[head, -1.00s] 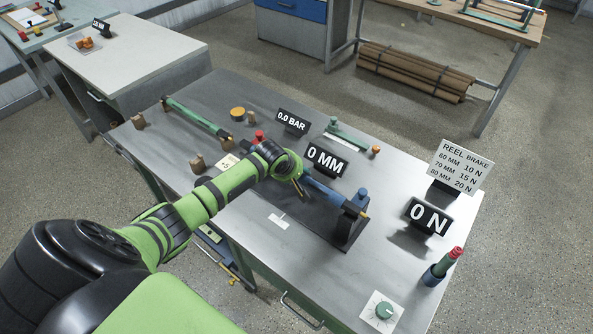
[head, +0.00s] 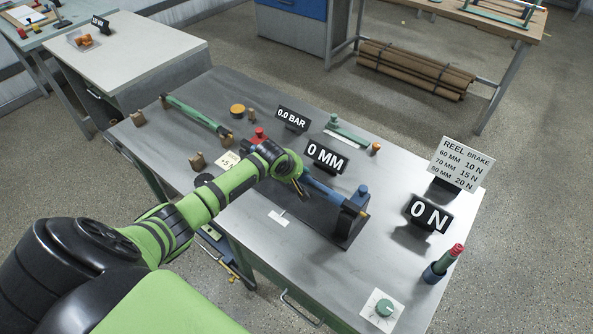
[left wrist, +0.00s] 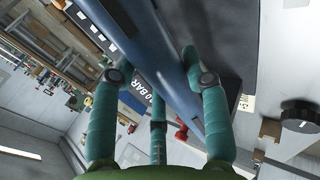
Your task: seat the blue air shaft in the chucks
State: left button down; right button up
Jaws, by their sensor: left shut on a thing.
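The blue air shaft (head: 324,191) runs from under my left gripper (head: 299,187) down to the right, over a dark stand (head: 328,222). Its right end lies at the right blue chuck (head: 360,196); I cannot tell if it is fully down in it. The far chuck and the shaft's left part are hidden behind my gripper. In the left wrist view the teal fingers of the left gripper (left wrist: 152,60) are closed around the blue shaft (left wrist: 170,85). My right gripper is not in view.
Signs reading 0.0 BAR (head: 293,120), 0 MM (head: 326,157) and 0 N (head: 428,215) stand on the grey table (head: 300,270). A green roller (head: 197,115) lies at the back left. A red-topped green handle (head: 446,260) stands in a blue holder at the right. A green knob (head: 384,308) is near the front.

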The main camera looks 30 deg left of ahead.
pick_arm(q)
jog(key=shift+w+f+b, duration=0.1)
jog(key=shift+f+b, duration=0.6)
jog(key=shift+f, duration=0.55)
jog(key=c, duration=0.5)
grip_release()
jog(key=shift+c, duration=0.2)
jog(key=shift+s+f, duration=0.15)
jog(key=shift+s, duration=0.05)
jog(key=shift+s+r, duration=0.25)
jog(key=shift+r, duration=0.2)
jog(key=v, duration=1.1)
jog(key=shift+r, duration=0.1)
